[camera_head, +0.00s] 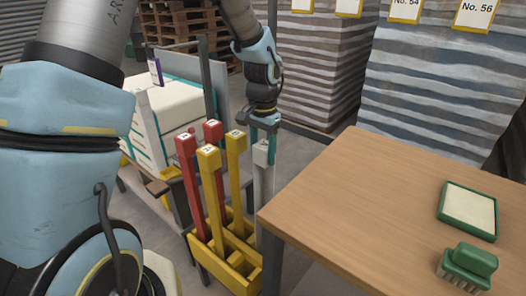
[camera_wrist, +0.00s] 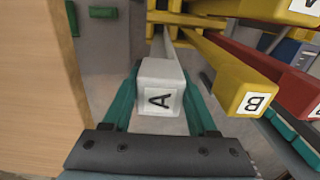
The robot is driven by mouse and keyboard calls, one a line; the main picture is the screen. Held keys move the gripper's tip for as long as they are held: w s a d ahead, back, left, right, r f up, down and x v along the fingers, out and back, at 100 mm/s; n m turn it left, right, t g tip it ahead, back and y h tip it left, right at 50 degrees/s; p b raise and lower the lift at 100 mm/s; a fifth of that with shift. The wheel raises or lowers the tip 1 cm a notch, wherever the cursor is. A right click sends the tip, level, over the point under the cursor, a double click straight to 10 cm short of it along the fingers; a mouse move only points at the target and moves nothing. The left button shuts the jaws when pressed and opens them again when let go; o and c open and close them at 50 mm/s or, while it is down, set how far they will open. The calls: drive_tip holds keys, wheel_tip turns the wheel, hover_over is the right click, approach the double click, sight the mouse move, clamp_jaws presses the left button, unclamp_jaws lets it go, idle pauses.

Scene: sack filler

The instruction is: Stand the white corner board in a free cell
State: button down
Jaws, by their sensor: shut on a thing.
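The white corner board (camera_head: 264,182) is upright in my gripper (camera_head: 264,140), at the right end of the yellow rack (camera_head: 238,279). In the wrist view the teal fingers of my gripper (camera_wrist: 160,82) are shut on either side of the white board (camera_wrist: 160,72), below its top end, which is marked A. The board runs down toward the yellow rack (camera_wrist: 190,20). Its lower end is partly hidden by the table corner and the rack, so I cannot tell whether it is inside a cell. Two yellow boards (camera_head: 209,180) and two red boards (camera_head: 188,170) stand in the rack.
A wooden table (camera_head: 350,200) lies close on the right, its corner beside the white board. A green-framed pad (camera_head: 468,211) and a green brush (camera_head: 468,266) are on it. Stacked sacks (camera_head: 420,100) stand behind.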

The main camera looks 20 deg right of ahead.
drive_tip(key=shift+c, duration=0.6)
unclamp_jaws()
wheel_tip(320, 180, up, 11)
drive_tip(key=shift+f+b, duration=0.1)
drive_tip(key=shift+b, duration=0.25)
drive_tip(key=s+a+n+t+p, duration=0.1)
drive_tip(key=s+a+n+p, duration=0.2)
drive_tip(key=a+n, duration=0.8)
drive_tip(key=a+p, duration=0.1)
drive_tip(key=a, duration=1.7)
drive_tip(key=shift+s+a+f+t, duration=0.25)
drive_tip(key=shift+s+a+t, duration=0.05)
drive_tip(key=shift+s+a, duration=0.1)
